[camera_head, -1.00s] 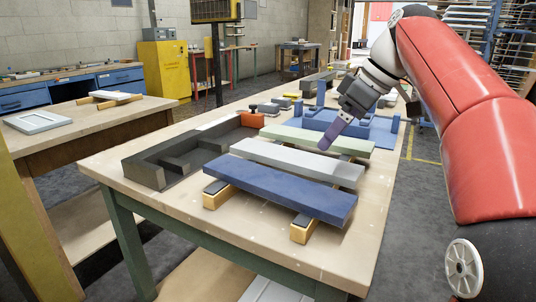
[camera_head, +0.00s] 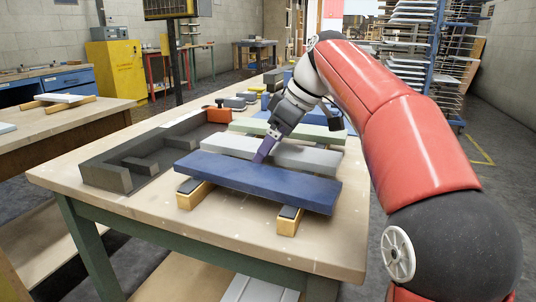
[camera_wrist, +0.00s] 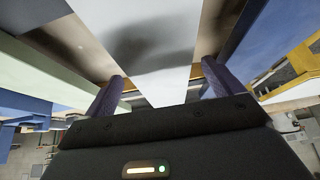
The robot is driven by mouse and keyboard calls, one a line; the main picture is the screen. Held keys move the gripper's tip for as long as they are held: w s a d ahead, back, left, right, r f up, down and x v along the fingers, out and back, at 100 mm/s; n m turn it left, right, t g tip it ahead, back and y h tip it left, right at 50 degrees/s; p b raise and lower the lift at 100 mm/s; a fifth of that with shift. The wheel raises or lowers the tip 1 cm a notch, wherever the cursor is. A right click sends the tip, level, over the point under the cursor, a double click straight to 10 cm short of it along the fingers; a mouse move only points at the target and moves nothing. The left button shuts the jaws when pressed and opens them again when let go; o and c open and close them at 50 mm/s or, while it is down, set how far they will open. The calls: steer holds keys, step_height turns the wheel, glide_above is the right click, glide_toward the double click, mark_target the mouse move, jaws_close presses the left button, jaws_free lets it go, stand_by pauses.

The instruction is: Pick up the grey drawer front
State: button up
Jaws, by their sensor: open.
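The grey drawer front (camera_head: 312,157) is a long pale board. It lies between the blue drawer front (camera_head: 258,180) and the pale green drawer front (camera_head: 290,130) on the workbench. My gripper (camera_head: 262,155) is over the left-middle part of the grey board, pointing down. In the wrist view the grey drawer front (camera_wrist: 140,40) runs between my two open purple fingers (camera_wrist: 166,76), one at each long edge. The green board (camera_wrist: 45,55) is on the left there and the blue one (camera_wrist: 240,35) on the right. I cannot tell whether the fingers touch the grey board.
Wooden blocks with dark pads (camera_head: 290,220) hold up the blue board. A dark grey foam tray (camera_head: 105,178) with an orange block (camera_head: 217,115) at its far end lies to the left. A blue fixture stands behind the green board. The near right bench top is clear.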

steer(key=shift+r, duration=0.1)
steer(key=c, duration=1.3)
